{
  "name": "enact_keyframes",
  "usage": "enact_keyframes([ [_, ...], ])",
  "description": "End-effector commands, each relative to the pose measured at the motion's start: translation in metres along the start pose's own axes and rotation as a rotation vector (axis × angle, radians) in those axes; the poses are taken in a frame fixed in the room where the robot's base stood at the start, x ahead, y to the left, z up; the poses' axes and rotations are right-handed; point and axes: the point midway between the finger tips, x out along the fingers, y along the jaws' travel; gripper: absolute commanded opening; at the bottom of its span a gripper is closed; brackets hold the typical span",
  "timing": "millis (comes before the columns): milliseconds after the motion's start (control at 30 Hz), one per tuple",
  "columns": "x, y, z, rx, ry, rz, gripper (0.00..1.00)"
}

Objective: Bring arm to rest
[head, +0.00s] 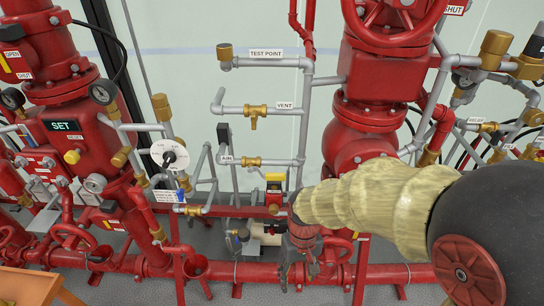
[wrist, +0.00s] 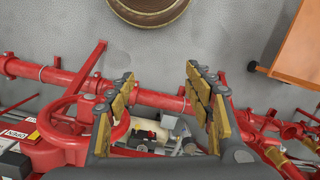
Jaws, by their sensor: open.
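My gripper (head: 298,268) hangs at the end of my yellow-sleeved arm, low in front of the red pipework, in the head view. In the wrist view my gripper (wrist: 158,108) shows two separated fingers with tan pads and nothing between them. Beyond the fingers lie a red horizontal pipe (wrist: 150,99) and a cream-coloured part (wrist: 150,130). A red handwheel (wrist: 68,122) is left of the left finger in the wrist view. I cannot tell whether the gripper touches anything.
Red valve bodies stand left (head: 70,120) and centre (head: 370,140). Grey pipes with brass valves, such as the one labelled VENT (head: 255,111), run between them. An orange-topped table (head: 35,285) is at lower left.

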Motion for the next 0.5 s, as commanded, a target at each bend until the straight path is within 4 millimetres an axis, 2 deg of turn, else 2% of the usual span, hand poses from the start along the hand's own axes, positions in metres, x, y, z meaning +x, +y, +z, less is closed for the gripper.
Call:
enact_keyframes([
  [33, -0.021, 0.007, 0.011, 0.016, 0.023, 0.003, 0.52],
  [100, -0.043, 0.015, 0.027, 0.037, 0.048, 0.008, 0.52],
  [300, -0.097, 0.037, 0.068, 0.080, 0.152, 0.027, 0.52],
  [500, -0.148, 0.056, 0.096, 0.131, 0.319, 0.050, 0.52],
])
